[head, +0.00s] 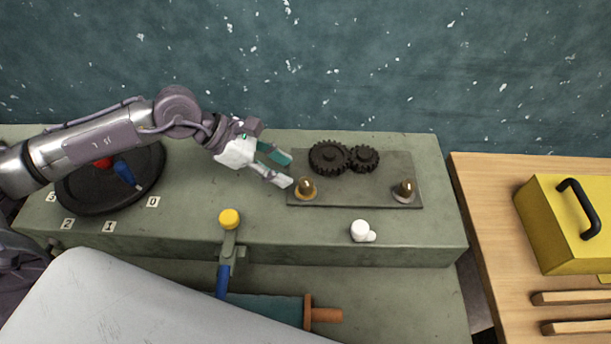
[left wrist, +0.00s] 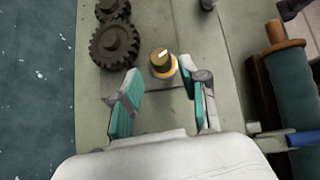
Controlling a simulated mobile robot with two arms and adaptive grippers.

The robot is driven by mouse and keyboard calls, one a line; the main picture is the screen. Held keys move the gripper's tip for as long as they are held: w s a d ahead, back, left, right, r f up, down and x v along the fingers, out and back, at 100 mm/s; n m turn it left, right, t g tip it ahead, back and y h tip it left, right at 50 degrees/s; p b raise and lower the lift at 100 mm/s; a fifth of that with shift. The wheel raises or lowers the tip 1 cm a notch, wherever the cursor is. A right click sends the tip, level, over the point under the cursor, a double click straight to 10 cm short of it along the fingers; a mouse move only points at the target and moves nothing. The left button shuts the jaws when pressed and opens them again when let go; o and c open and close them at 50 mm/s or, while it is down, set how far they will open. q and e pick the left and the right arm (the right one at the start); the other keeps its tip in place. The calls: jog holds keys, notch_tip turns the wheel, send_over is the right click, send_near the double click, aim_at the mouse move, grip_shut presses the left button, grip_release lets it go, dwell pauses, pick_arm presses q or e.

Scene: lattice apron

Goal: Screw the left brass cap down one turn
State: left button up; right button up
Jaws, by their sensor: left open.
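The left brass cap (head: 306,184) stands upright on the left part of a grey plate (head: 350,199), with a yellowish ring at its base. In the left wrist view the cap (left wrist: 162,58) shows a pale mark on its top. My left gripper (head: 289,170) is open and empty, just left of the cap in the head view. In the left wrist view its two teal-padded fingers (left wrist: 160,82) point toward the cap, which lies just beyond the gap between the tips. My right gripper is not in view.
Two dark meshed gears (head: 330,157) sit at the back of the plate, close to the left cap. A white knob (head: 360,231) and a yellow-knobbed lever (head: 229,220) stand at the bench's front. A yellow box (head: 561,226) is on the wooden table at right.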

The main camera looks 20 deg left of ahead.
aim_at(305, 180)
pick_arm(q)
jog(key=p+x, duration=0.1)
jog(key=x, duration=0.5)
jog(key=shift+w+d+f, duration=0.15)
jog(key=shift+d+f, duration=0.25)
jog(key=shift+f, duration=0.15)
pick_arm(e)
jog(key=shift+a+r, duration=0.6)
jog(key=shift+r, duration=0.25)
pick_arm(q)
grip_shut()
jog(key=shift+f+b, duration=0.15)
jog(key=shift+b, duration=0.25)
jog(key=m+g+b, duration=0.4)
jog(key=m+b, duration=0.1)
jog(key=b, duration=0.3)
jog(key=shift+w+h+b, duration=0.1)
jog(key=shift+h+b, duration=0.2)
jog(key=shift+b, duration=0.05)
jog(key=shift+m+g+b, duration=0.5)
jog(key=shift+m+b, duration=0.15)
jog(key=shift+m, duration=0.05)
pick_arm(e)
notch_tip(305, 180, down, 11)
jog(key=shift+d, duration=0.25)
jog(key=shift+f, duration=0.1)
